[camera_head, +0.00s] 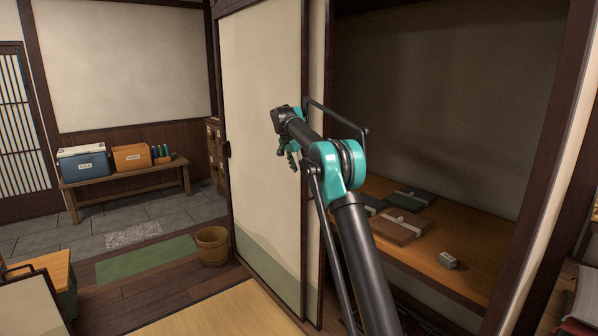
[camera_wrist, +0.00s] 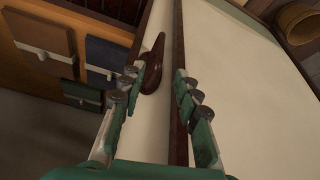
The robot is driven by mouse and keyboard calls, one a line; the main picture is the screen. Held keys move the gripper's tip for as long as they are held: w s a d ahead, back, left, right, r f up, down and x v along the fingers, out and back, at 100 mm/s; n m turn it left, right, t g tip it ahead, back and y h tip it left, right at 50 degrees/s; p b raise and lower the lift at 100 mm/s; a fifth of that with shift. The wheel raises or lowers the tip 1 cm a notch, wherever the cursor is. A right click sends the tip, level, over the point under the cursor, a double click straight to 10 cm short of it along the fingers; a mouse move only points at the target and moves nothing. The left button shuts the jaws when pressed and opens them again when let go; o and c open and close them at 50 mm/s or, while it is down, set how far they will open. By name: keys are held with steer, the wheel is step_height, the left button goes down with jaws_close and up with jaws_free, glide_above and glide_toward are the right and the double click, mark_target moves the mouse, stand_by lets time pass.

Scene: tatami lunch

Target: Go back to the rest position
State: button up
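My gripper (camera_head: 290,158) is at the end of my raised arm, in front of the pale sliding door (camera_head: 262,110) in the head view. In the wrist view my gripper (camera_wrist: 159,78) has its two teal-and-grey fingers apart, with a gap between them. The door's dark edge strip (camera_wrist: 178,60) runs behind that gap. A dark brown door pull (camera_wrist: 153,65) shows behind the left fingertip; whether a finger touches it I cannot tell. Nothing is seen held.
The open alcove has a wooden shelf (camera_head: 480,262) with flat wrapped parcels (camera_head: 400,228) and a small grey box (camera_head: 448,260). A wooden bucket (camera_head: 212,245) stands left of the door. A bench (camera_head: 125,178) holds a blue cooler (camera_head: 84,163) and an orange box (camera_head: 131,157).

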steer(key=shift+s+d, duration=0.1)
steer(key=s+d+f+n+y, duration=0.15)
steer(key=s+d+f, duration=0.25)
steer(key=s, duration=0.9)
steer(key=s+d+f+n, duration=0.3)
steer(key=s+d+f, duration=0.1)
steer(key=s, duration=0.9)
steer(key=s+d+f+n+y, duration=0.1)
steer(key=s+d+f+n, duration=0.2)
steer(key=s, duration=1)
steer(key=s+f, duration=0.6)
steer(key=s, duration=0.3)
steer(key=s+f+n, duration=0.1)
steer(key=s+f, duration=0.5)
steer(key=s, duration=0.4)
steer(key=shift+d+t+y, duration=0.35)
steer(key=shift+d+t, duration=0.05)
steer(key=shift+d, duration=0.05)
